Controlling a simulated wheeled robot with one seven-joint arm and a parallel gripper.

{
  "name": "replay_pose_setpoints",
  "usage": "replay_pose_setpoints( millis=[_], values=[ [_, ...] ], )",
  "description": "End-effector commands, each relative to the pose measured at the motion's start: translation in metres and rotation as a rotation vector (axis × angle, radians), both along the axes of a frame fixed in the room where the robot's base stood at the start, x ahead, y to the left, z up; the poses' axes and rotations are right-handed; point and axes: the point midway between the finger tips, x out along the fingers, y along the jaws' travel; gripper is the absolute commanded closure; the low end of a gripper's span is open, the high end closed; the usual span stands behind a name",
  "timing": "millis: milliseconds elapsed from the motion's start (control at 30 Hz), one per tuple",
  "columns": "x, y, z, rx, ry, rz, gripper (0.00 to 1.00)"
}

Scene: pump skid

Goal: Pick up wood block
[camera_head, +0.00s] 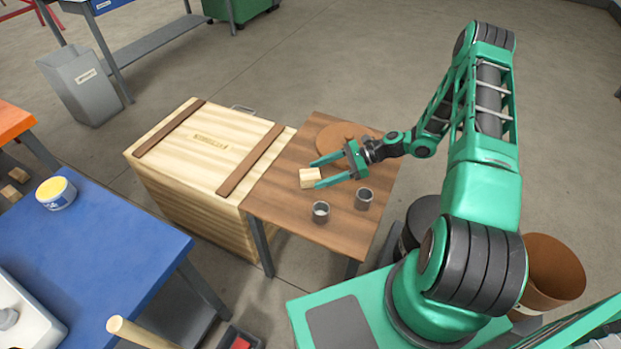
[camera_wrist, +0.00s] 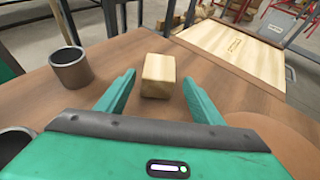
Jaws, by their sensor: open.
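The wood block (camera_head: 310,178) is a small pale cube on the brown wooden table (camera_head: 283,190). In the wrist view the wood block (camera_wrist: 158,76) sits upright on the table, a little beyond and between the two fingertips. My gripper (camera_head: 313,173) is open, with its green fingers pointing left toward the block. In the wrist view my gripper (camera_wrist: 158,88) shows one finger on each side, with a gap of bare table on both sides of the block. Nothing is held between the fingers.
Two grey metal cups (camera_head: 321,212) (camera_head: 363,199) stand on the table near its front edge. A round brown disc (camera_head: 338,135) lies at the back of the table. A large wooden crate (camera_head: 205,150) adjoins the table on the left. A blue table (camera_head: 90,250) stands at the lower left.

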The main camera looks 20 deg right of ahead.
Motion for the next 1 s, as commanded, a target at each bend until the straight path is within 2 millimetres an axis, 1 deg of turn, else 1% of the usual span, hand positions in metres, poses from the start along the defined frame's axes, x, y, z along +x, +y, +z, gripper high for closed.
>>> replay_pose_setpoints(
  millis=[33, 100, 233, 367, 567, 600, 633, 667, 700, 767, 800, 1000],
  values=[
    [0.000, 0.009, -0.002, 0.001, 0.001, 0.003, 0.39],
    [0.001, 0.019, -0.005, 0.001, 0.002, 0.005, 0.39],
    [0.003, 0.033, -0.011, 0.001, 0.002, 0.002, 0.39],
    [0.005, 0.039, -0.013, 0.000, 0.001, 0.001, 0.39],
    [0.005, 0.040, -0.013, 0.000, 0.000, 0.000, 0.39],
    [0.005, 0.040, -0.013, 0.000, 0.000, 0.000, 0.44],
    [0.005, 0.040, -0.013, 0.000, 0.000, 0.000, 0.51],
    [0.005, 0.040, -0.013, 0.000, 0.000, 0.000, 0.58],
    [0.005, 0.040, -0.013, 0.000, 0.000, 0.000, 0.68],
    [0.005, 0.040, -0.013, 0.000, 0.000, 0.000, 0.82],
    [0.005, 0.040, -0.013, 0.000, 0.000, 0.000, 0.84],
    [0.005, 0.040, -0.013, 0.000, 0.000, 0.000, 0.84]
  ],
)
